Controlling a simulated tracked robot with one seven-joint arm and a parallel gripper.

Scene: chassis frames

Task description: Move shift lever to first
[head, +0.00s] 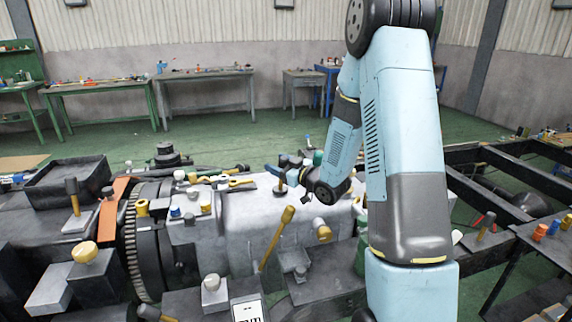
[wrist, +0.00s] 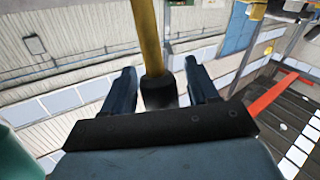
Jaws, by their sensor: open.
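My gripper (head: 279,180) is above the grey gearbox housing (head: 250,225) in the head view, its blue fingers pointing left. In the wrist view the two blue fingers (wrist: 161,88) are spread apart. A yellow shaft with a black end (wrist: 146,35) lies between them; a gap shows on both sides, more clearly on the left. A yellow lever (head: 273,243) stands tilted at the housing's front in the head view, below my gripper. I cannot tell for sure which lever is the shift lever, nor whether the shaft between my fingers also shows in the head view.
A white marked plate (head: 247,309) is at the front. A toothed ring (head: 130,243) and a black tray (head: 68,185) are at the left. Several small knobs and tools crowd the housing top. Dark chassis rails (head: 520,172) run at the right. Green floor (head: 235,140) lies open behind.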

